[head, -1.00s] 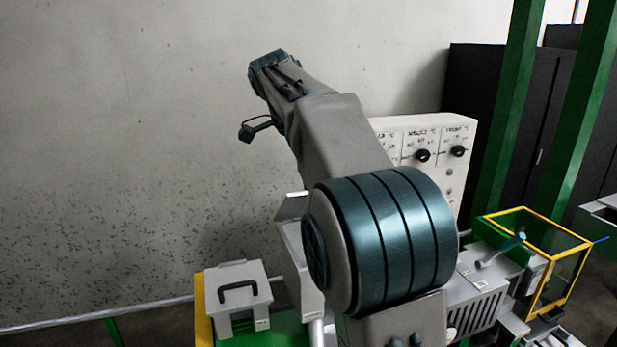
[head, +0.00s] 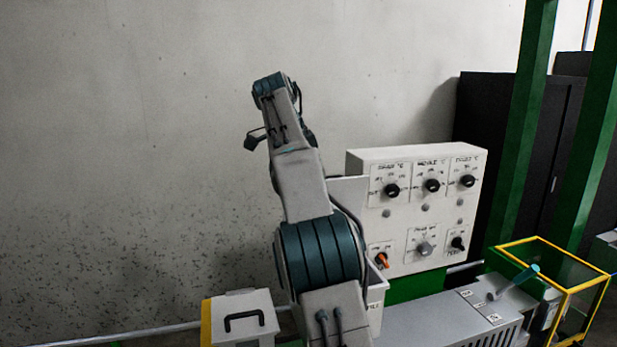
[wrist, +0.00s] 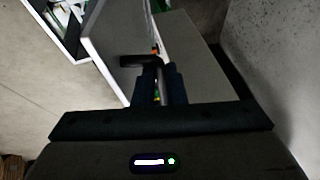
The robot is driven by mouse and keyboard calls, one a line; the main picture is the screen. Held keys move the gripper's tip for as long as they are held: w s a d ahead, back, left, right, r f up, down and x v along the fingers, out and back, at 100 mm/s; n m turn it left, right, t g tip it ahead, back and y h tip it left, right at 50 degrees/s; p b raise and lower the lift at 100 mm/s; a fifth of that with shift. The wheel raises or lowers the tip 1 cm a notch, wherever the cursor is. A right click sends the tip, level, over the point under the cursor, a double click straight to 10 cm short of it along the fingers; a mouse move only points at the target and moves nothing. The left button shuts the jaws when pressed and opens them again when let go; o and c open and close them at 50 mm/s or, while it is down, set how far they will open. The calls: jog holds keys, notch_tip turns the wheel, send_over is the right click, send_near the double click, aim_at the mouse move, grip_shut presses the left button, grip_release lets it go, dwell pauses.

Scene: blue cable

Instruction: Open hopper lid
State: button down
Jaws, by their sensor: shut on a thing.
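In the wrist view, my gripper (wrist: 157,78) is shut on the dark handle (wrist: 137,61) of a pale grey panel with a white edge, the hopper lid (wrist: 108,38). The lid stands tilted up. The fingers hide part of the handle. In the head view, a pale upright panel, seemingly the lid (head: 347,192), shows behind my arm. Below it is part of the white hopper (head: 376,302), mostly hidden by my arm. The gripper's hold is hidden in the head view.
A white control box (head: 415,210) with several dark knobs and an orange one stands right of my arm. A white lidded box with a black handle (head: 243,321) is at the lower left. A yellow-framed clear guard (head: 555,290) is at the right. A wall stands behind.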

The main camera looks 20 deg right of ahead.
jog(key=shift+w+f, duration=0.5)
jog(key=shift+w, duration=0.15)
jog(key=shift+w+a, duration=0.1)
jog(key=c, duration=1.5)
grip_release()
jog(key=shift+w, duration=0.1)
jog(key=shift+r, duration=0.45)
